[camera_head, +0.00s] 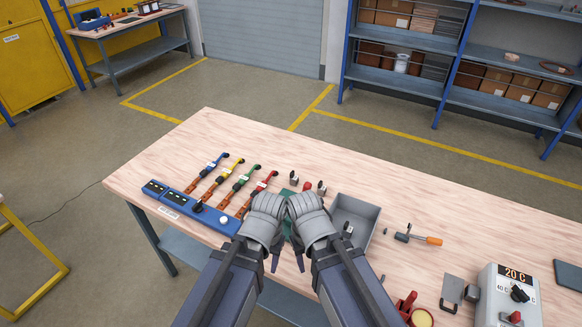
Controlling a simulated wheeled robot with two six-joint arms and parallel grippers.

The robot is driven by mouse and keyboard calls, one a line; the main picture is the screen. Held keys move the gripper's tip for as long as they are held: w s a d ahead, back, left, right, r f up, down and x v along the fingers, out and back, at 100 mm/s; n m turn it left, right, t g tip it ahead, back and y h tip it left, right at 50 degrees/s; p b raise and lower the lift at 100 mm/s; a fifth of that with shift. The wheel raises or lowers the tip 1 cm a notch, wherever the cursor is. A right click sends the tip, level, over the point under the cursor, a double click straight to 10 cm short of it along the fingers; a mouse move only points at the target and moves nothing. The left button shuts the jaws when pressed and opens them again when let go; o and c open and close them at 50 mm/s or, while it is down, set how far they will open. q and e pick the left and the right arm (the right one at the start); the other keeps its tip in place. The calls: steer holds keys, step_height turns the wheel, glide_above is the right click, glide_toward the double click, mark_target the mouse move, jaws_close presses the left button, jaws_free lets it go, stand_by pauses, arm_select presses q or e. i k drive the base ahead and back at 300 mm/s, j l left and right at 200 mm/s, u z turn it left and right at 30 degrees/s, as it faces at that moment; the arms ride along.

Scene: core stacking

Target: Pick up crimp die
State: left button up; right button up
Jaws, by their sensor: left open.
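Several small dark-and-metal pieces lie on the wooden workbench (160,160). One piece (293,179) and another piece (321,187) are beyond my wrists, and a third (347,228) is at the grey tray. I cannot tell which one is the crimp die. My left gripper (275,260) is open and points down near the front edge of the bench, with nothing seen in it. My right gripper (300,260) is close beside it, also pointing down, and its jaws are too small to read. My wrists and forearms hide part of the bench and a green item (288,197).
A blue rack (185,205) with coloured-handled tools (245,180) is at the left. An open grey tray (369,210) stands just right of my wrists. An orange-handled tool (431,240) and a control box (507,297) are farther right.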

mark_target(293, 179)
steer(key=i+j+z, duration=0.1)
steer(key=i+j, duration=0.15)
steer(key=i+j+z, duration=0.1)
steer(key=i+j, duration=0.15)
steer(key=j, duration=0.2)
steer(key=i+j+z, duration=0.1)
steer(key=i+j, duration=0.15)
steer(key=i+j+z, duration=0.1)
steer(key=j, duration=0.4)
steer(key=i, duration=0.1)
